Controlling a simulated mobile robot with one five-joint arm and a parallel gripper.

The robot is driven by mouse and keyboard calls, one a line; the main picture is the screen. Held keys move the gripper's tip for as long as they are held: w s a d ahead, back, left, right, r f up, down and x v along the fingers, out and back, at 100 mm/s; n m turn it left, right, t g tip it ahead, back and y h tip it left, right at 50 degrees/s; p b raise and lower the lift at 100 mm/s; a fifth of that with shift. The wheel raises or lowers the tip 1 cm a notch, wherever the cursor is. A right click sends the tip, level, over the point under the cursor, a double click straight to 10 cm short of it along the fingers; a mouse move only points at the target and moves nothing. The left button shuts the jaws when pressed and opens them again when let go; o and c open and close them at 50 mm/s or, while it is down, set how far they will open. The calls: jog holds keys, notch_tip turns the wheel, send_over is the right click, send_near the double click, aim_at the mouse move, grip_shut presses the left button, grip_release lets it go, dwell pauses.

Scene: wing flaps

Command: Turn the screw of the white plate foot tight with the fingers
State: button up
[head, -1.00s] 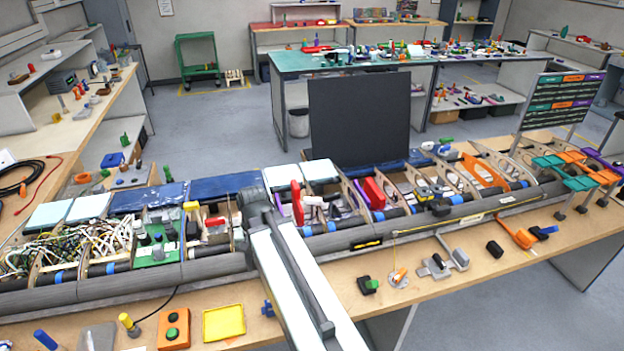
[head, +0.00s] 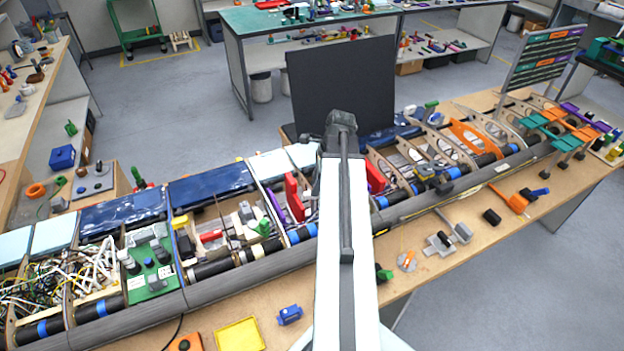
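I cannot pick out the white plate foot and its screw with certainty. A small pale round plate (head: 407,261) with an upright orange piece lies on the wooden bench front, just right of my arm. Grey flat parts with knobs (head: 440,243) lie to its right. My white arm rises through the middle of the head view to a dark joint above the wing. My gripper's fingers do not show; they are hidden behind or below the arm.
The long open wing (head: 235,268) crosses the bench, its bays holding wires, a green board and coloured parts. A black panel (head: 310,80) stands behind it. A yellow tray (head: 240,335) and a blue part (head: 289,315) lie in front. Open floor lies beyond.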

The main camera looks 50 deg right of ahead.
aim_at(311, 199)
jog(key=shift+s+f, duration=0.15)
jog(key=b+x, duration=0.7)
jog(key=shift+f, duration=0.2)
grip_shut()
jog(key=shift+m, duration=1.1)
jog(key=m+h, duration=0.1)
jog(key=m, duration=0.1)
jog(key=shift+d+m+t, duration=0.1)
jog(key=shift+m+t, duration=0.2)
jog(key=shift+t, duration=0.1)
jog(key=shift+o, duration=1.5)
grip_release()
